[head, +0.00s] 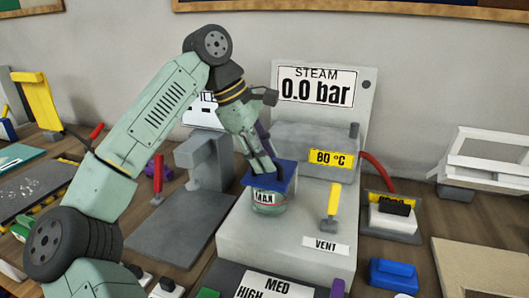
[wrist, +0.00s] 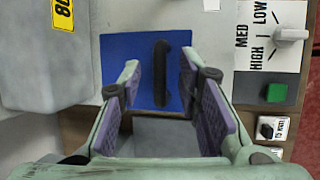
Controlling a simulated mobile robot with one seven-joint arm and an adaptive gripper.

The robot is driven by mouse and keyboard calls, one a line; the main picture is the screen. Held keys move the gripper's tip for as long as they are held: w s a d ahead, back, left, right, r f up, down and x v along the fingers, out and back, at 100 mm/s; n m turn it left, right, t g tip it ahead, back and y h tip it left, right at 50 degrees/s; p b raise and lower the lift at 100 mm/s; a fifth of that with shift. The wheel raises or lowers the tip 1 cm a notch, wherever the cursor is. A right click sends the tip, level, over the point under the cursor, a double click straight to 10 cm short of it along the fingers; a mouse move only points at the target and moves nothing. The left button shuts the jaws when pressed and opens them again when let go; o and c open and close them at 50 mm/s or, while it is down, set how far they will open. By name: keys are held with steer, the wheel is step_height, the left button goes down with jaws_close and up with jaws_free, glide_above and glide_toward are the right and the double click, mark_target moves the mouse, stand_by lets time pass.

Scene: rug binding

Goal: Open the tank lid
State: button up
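The tank (head: 268,202) is a small round vessel with a light label and a red line, on the front left of the grey steam machine. Its flat, square blue lid (head: 288,172) lies on top and looks closed. In the wrist view the lid (wrist: 118,62) carries a raised black bar handle (wrist: 161,72). My gripper (head: 265,166) points down at the lid from above. Its two purple-padded fingers are apart on either side of the handle, with gaps visible on both sides. In the head view the fingers partly hide the handle.
The steam machine (head: 235,235) has a 0.0 bar sign (head: 316,87), an 80 °C box (head: 300,140) behind the tank and a yellow vent lever (head: 333,203) to its right. A grey press (head: 203,165) stands at left. A MED/HIGH dial panel (wrist: 268,50) lies in front.

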steer(key=shift+c, duration=0.2)
jaws_close()
stand_by(0.6)
